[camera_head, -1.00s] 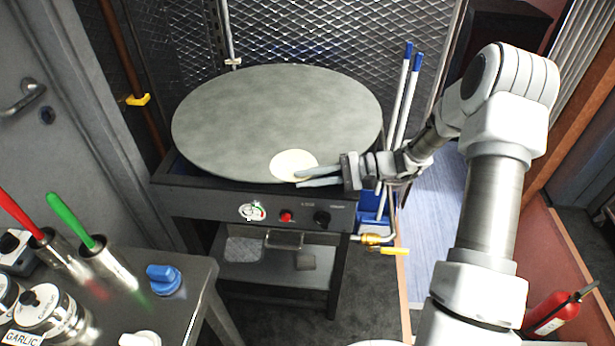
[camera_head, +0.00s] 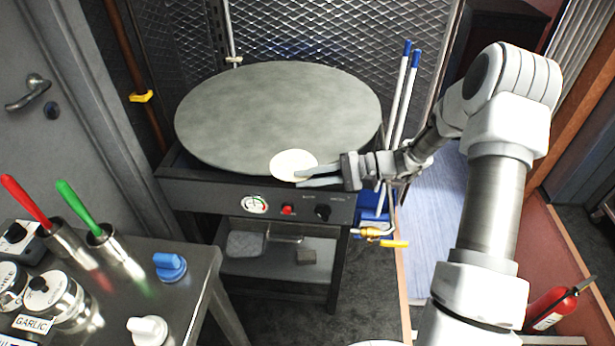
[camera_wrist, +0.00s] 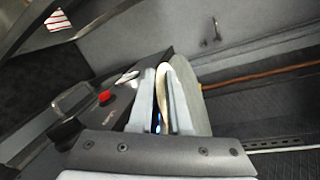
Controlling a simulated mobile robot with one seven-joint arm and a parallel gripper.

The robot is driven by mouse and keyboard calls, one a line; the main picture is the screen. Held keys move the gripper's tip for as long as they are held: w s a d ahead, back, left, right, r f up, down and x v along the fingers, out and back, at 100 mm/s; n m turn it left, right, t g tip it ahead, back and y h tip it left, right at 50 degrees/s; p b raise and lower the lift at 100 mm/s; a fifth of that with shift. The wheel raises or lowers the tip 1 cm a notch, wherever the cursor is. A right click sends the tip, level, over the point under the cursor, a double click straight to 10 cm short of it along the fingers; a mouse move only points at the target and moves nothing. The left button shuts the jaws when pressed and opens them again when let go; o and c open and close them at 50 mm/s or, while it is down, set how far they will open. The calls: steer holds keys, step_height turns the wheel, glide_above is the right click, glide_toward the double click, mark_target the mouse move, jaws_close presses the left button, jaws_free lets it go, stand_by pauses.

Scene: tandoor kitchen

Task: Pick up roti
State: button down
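The roti (camera_head: 293,163) is a pale cream disc at the near edge of the round grey griddle (camera_head: 270,105). My gripper (camera_head: 309,176) reaches in from the right, level with the near rim. Its two fingers are apart. The upper finger overlaps the roti's right edge in the picture, and the lower finger is just past the near rim. In the wrist view the fingers (camera_wrist: 160,98) stand apart with a gap between them. The roti (camera_wrist: 178,70) shows there as a thin cream curve by the fingertips. Whether its edge sits between the fingers is unclear.
The griddle rests on a dark stand with a front panel (camera_head: 262,205) of gauge and knobs just below my gripper. White poles (camera_head: 400,110) with blue tops stand to its right. A metal counter (camera_head: 170,300) with jars and red- and green-handled tools is at lower left.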

steer(key=c, duration=0.8)
jaws_free()
steer(key=p+v, duration=0.1)
steer(key=v, duration=1.6)
steer(key=shift+d+r, duration=0.1)
steer(key=shift+d, duration=0.15)
